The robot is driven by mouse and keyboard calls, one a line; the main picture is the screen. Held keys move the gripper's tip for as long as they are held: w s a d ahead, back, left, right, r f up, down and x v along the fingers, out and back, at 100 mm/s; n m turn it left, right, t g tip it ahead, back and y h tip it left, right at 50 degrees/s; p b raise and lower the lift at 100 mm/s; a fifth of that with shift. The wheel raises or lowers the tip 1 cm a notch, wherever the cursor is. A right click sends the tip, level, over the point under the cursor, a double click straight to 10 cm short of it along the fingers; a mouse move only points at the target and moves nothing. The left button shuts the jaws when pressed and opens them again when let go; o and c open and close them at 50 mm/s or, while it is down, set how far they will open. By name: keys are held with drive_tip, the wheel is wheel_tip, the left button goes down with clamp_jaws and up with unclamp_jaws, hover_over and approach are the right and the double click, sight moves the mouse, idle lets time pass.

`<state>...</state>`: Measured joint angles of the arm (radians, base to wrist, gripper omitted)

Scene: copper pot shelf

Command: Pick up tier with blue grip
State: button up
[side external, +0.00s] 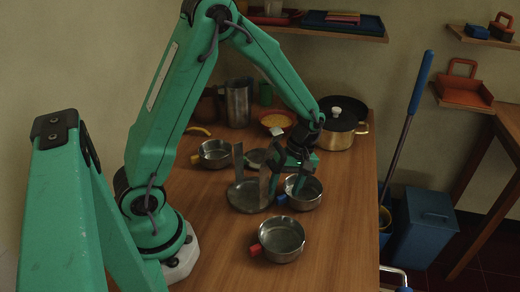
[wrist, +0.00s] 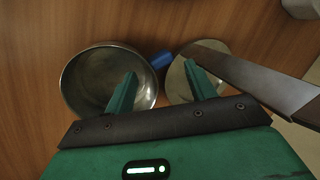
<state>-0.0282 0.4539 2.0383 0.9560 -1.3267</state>
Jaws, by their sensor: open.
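The tier with the blue grip (side external: 308,193) is a round, open metal pan on the wooden table. In the wrist view the pan (wrist: 84,78) is at left, its blue grip (wrist: 162,60) pointing right. My gripper (wrist: 160,68) is open and empty, its fingers spread to either side of the blue grip. The left finger overlaps the pan's interior in this view; the right one overlaps a round metal piece (wrist: 178,88) with a long flat dark handle. The side view shows my gripper (side external: 288,183) low over the pan, partly covering it. Contact cannot be told.
A similar pan with a red grip (side external: 281,240) stands nearer the front, one with a yellow grip (side external: 215,153) farther back left. The flat-handled piece (side external: 247,198) is close on the left. A lidded pot (side external: 340,136) stands at back right. The table's front right is clear.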

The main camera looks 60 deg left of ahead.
drive_tip(key=shift+s+f, duration=0.15)
drive_tip(key=shift+f, duration=0.3)
drive_tip(key=c, duration=1)
drive_tip(key=shift+r, duration=0.15)
drive_tip(key=shift+r, duration=0.5)
clamp_jaws()
wheel_tip(320, 180, up, 17)
drive_tip(key=shift+f, duration=0.1)
